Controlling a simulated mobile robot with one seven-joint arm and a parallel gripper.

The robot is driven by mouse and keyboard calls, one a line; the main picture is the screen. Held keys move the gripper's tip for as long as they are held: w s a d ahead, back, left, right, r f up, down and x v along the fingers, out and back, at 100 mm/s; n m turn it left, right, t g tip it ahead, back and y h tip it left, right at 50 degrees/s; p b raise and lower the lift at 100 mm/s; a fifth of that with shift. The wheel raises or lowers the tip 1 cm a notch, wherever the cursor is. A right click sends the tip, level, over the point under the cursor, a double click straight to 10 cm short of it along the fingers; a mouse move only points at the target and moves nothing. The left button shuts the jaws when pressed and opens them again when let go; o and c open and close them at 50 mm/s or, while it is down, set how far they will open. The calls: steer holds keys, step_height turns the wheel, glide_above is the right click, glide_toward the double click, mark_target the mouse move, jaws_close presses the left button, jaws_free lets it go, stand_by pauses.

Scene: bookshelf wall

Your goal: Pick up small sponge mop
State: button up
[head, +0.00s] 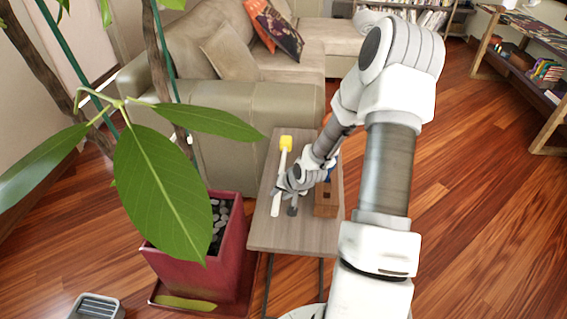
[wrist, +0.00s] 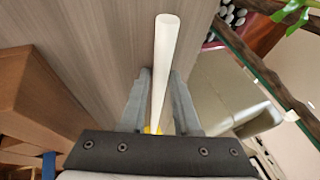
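The small sponge mop (head: 284,165) lies on the small grey table, its yellow head toward the sofa and its white handle toward the near side. My gripper (head: 288,197) is low over the table at the handle. In the wrist view the white handle (wrist: 166,45) runs between the two dark fingers of my gripper (wrist: 160,76). The fingers are apart, with narrow gaps showing beside the handle. The yellow head shows only as a bit low between the fingers, mostly hidden by the gripper.
A brown wooden box (head: 326,200) stands on the table (head: 262,232), right of my gripper; its side also shows in the wrist view (wrist: 35,95). A red planter (head: 205,262) with a leafy plant is close left. A sofa (head: 230,115) stands behind. Floor at right is clear.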

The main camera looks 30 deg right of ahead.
steer(key=shift+w+a+f, duration=0.15)
steer(key=shift+f, duration=0.05)
jaws_close()
